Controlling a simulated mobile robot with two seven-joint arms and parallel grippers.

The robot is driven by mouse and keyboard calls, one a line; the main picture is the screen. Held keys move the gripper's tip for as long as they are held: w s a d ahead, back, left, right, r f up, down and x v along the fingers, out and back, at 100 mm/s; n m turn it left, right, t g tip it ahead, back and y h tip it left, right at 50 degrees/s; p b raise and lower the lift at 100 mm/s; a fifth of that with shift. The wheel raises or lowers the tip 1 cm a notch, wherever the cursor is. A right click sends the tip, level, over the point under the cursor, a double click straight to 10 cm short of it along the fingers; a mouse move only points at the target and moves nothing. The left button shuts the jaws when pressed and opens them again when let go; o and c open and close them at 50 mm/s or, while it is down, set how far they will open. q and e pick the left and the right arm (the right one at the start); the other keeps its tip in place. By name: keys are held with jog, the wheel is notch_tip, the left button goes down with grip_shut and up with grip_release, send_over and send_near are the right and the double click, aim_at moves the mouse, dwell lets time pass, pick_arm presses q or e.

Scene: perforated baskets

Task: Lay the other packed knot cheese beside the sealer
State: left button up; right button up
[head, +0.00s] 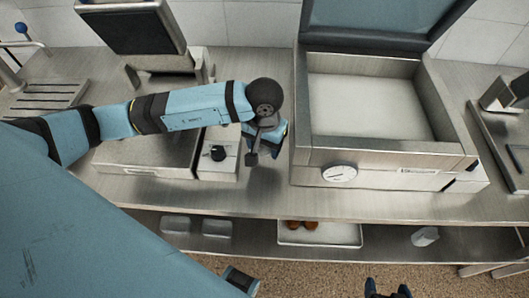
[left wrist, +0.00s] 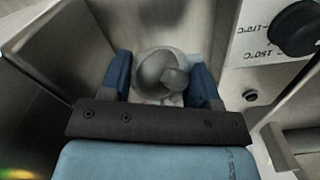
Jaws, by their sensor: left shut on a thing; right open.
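In the left wrist view a grey-looking packed knot cheese (left wrist: 160,72) sits between the two blue fingers of my left gripper (left wrist: 161,82), which is shut on it. In the head view this gripper (head: 265,152) is low over the counter, between a dial unit and an open-lidded chamber machine; the cheese is hidden there. The chamber machine (head: 330,160), which looks like the sealer, has a gauge on its front, and its chamber looks empty. My right gripper (head: 387,290) is open at the bottom edge of the head view, in front of the counter.
The dial unit (head: 218,172), its knob marked in °C, stands left of my left gripper. The lower shelf holds a white tray (head: 345,237) with brown rounded items (head: 302,225), grey containers (head: 176,223), and a small pale object (head: 425,236). A narrow counter strip before the machines is clear.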

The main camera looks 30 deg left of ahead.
aim_at(265, 161)
pick_arm(q)
notch_tip(265, 161, down, 4)
jog(key=shift+f, duration=0.1)
jog(key=shift+f, duration=0.2)
jog(key=o, duration=0.9)
jog(key=shift+r, duration=0.15)
